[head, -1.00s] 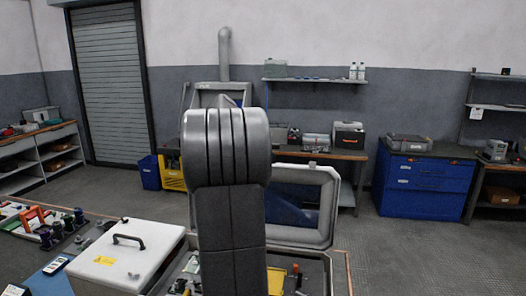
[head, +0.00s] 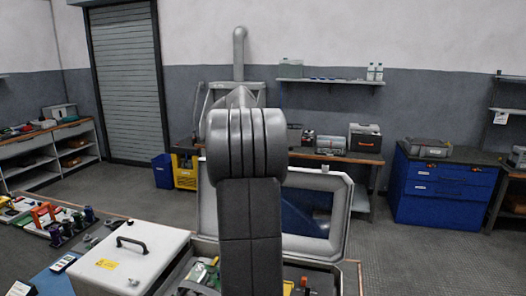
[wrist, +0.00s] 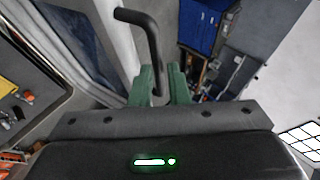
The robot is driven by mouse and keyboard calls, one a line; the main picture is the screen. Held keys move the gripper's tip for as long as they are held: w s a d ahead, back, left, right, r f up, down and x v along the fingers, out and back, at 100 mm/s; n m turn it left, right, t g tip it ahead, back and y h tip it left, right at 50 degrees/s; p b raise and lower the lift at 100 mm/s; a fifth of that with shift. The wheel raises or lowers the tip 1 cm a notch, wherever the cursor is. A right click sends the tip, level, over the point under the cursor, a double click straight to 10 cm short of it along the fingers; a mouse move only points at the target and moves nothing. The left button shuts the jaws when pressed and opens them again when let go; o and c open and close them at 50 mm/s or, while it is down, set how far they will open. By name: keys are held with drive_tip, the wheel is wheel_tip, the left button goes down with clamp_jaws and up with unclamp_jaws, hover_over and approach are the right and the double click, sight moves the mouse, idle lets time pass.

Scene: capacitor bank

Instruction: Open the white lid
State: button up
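A pale lid (head: 341,215) with a large window stands raised at the back of an open case, partly hidden by my arm in the head view. Its pale frame also shows in the wrist view (wrist: 78,50). A black bar handle (wrist: 147,42) reaches down between the two green fingers of my gripper (wrist: 165,78). The fingers are close together with the bar between them, so my gripper looks shut on it. In the head view my arm hides the gripper and the handle.
A closed white box (head: 140,262) with a black handle and yellow label stands at the left of the case. Coloured parts lie on the bench (head: 100,238) farther left. A blue cabinet (head: 443,192) stands at the back right. The floor between is clear.

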drive_tip(key=o, duration=0.4)
drive_tip(key=shift+w+d+r, duration=0.3)
drive_tip(key=shift+w+r, duration=0.2)
drive_tip(key=shift+w, duration=0.1)
drive_tip(key=shift+f, duration=0.25)
drive_tip(key=shift+s, duration=0.1)
drive_tip(key=b+v, duration=0.1)
drive_tip(key=v, duration=1.2)
drive_tip(key=shift+s+a+r+b, duration=0.15)
drive_tip(key=shift+s+r+b, duration=0.1)
drive_tip(key=shift+s+b, duration=0.05)
drive_tip(key=p+x, duration=0.1)
drive_tip(key=x, duration=1.3)
drive_tip(key=shift+w+a+f, duration=0.1)
drive_tip(key=shift+a, duration=0.1)
drive_tip(key=shift+a, duration=0.1)
